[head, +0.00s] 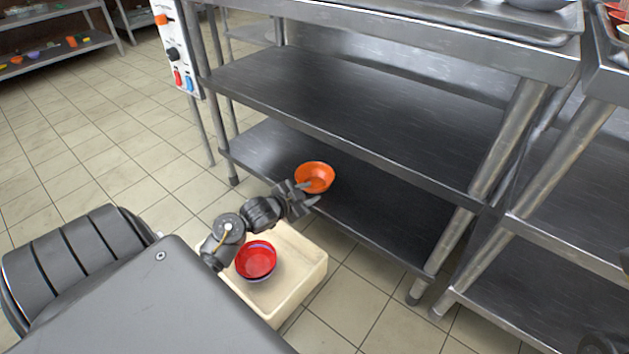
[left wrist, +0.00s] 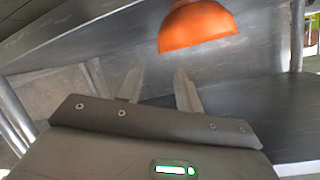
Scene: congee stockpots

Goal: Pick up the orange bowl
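The orange bowl (head: 315,177) stands with its opening up on the lowest metal shelf (head: 375,220), near the front edge. My left gripper (head: 308,192) is at the shelf's front edge, just short of the bowl, with its fingers spread. In the left wrist view the orange bowl (left wrist: 197,27) lies beyond the two spread fingertips (left wrist: 158,78), a little off to the right. Nothing is between the fingers. My right gripper cannot be made out.
A cream crate (head: 306,283) on the floor below my left arm holds a red bowl (head: 256,258), which seems stacked on another. The middle shelf (head: 350,110) overhangs the lowest shelf. Table legs (head: 445,240) stand at the right. The lowest shelf is clear right of the bowl.

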